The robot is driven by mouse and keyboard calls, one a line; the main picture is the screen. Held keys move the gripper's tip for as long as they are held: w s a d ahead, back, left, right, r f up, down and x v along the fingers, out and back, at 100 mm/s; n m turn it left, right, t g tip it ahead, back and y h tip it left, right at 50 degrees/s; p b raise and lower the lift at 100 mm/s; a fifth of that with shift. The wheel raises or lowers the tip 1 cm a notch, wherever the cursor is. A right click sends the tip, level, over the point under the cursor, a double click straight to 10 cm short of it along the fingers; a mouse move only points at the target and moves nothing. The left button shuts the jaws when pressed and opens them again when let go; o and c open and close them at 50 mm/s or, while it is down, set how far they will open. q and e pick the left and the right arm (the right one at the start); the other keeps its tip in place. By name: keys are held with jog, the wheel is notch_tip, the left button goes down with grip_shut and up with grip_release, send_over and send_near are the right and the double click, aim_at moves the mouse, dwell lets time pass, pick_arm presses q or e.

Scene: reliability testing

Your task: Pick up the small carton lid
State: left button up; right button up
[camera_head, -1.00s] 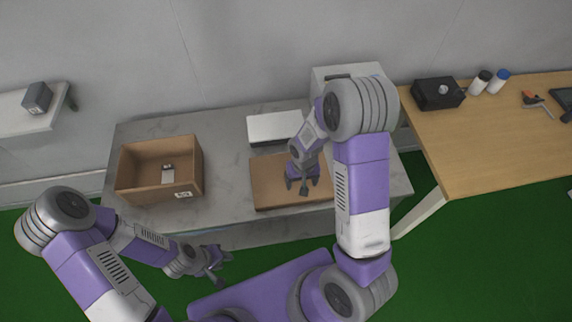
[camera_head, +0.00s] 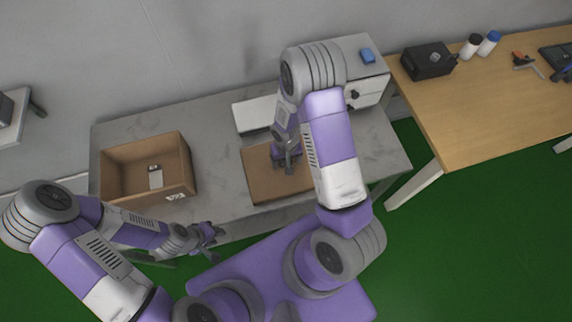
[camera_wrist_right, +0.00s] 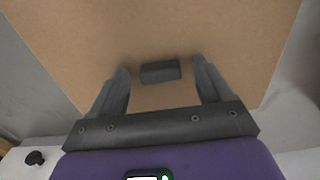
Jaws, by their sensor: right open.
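The small carton lid (camera_head: 262,186) is a flat brown cardboard piece lying on the grey table, partly hidden by my right arm. In the right wrist view, its brown surface (camera_wrist_right: 150,28) fills most of the picture. A small dark grey block-like handle (camera_wrist_right: 160,71) shows on it. My right gripper (camera_head: 287,163) is over the lid. In the right wrist view, the open fingers (camera_wrist_right: 162,80) stand either side of the handle, with gaps visible on both sides. My left gripper (camera_head: 214,236) looks open and empty, low by the table's front edge.
An open brown carton (camera_head: 184,190) with a small item (camera_head: 155,177) inside stands on the left of the grey table (camera_head: 222,190). A white box (camera_head: 250,115) and a white machine (camera_head: 368,92) are behind. A wooden table (camera_head: 455,120) is at right.

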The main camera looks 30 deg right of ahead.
jog(key=shift+c, duration=0.3)
jog(key=c, duration=1.1)
